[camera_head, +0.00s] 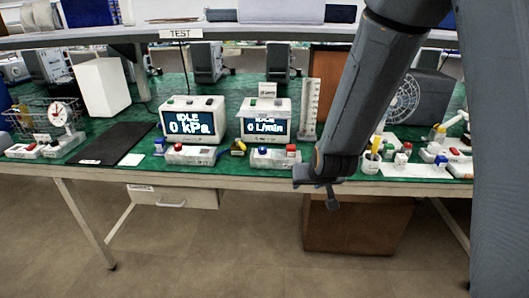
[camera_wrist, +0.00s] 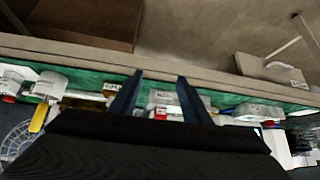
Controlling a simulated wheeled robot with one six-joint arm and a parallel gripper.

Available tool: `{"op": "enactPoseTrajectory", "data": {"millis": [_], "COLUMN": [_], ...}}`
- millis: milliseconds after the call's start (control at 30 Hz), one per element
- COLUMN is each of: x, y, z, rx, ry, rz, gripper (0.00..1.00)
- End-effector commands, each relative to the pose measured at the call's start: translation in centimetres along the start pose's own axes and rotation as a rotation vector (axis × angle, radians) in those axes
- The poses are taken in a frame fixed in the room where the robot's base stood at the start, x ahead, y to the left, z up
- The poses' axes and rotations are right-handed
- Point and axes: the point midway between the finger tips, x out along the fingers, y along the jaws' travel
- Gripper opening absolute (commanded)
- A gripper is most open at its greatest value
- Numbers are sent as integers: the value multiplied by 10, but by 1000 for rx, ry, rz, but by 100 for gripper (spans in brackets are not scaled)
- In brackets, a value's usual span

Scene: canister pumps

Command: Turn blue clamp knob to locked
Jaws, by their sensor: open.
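A small blue knob (camera_head: 262,150) sits on the left part of a low white unit (camera_head: 275,160) near the front edge of the green bench, beside a red part. Another blue part (camera_head: 440,160) stands on a unit at the right. I cannot tell which one is the clamp knob, nor its position. My gripper (camera_head: 325,188) is at the bench's front edge, right of the white unit and apart from both blue parts. In the wrist view my gripper (camera_wrist: 160,78) shows two dark fingers spread apart with nothing between them.
Two display boxes (camera_head: 192,120) (camera_head: 264,121) reading kPa and L/min stand behind the low units. A white ruled column (camera_head: 309,108) stands right of them. Cups and small parts crowd the right side. A wooden cabinet (camera_head: 355,226) is below the bench. The floor in front is clear.

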Motion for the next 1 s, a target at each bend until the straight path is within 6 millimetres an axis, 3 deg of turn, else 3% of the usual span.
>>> {"op": "enactPoseTrajectory", "data": {"millis": [33, 100, 300, 600, 767, 1000], "x": [21, 43, 80, 85, 86, 107], "y": [-14, -30, -77, -116, -121, -123], "z": [-12, -33, -73, -84, -90, -117], "rx": [-11, -20, -45, -66, -67, -67], "ry": [74, 196, 532, 844, 886, 887], "rz": [-9, -17, -39, -57, -59, -57], "gripper": [43, 43, 43, 43, 43, 43]}}
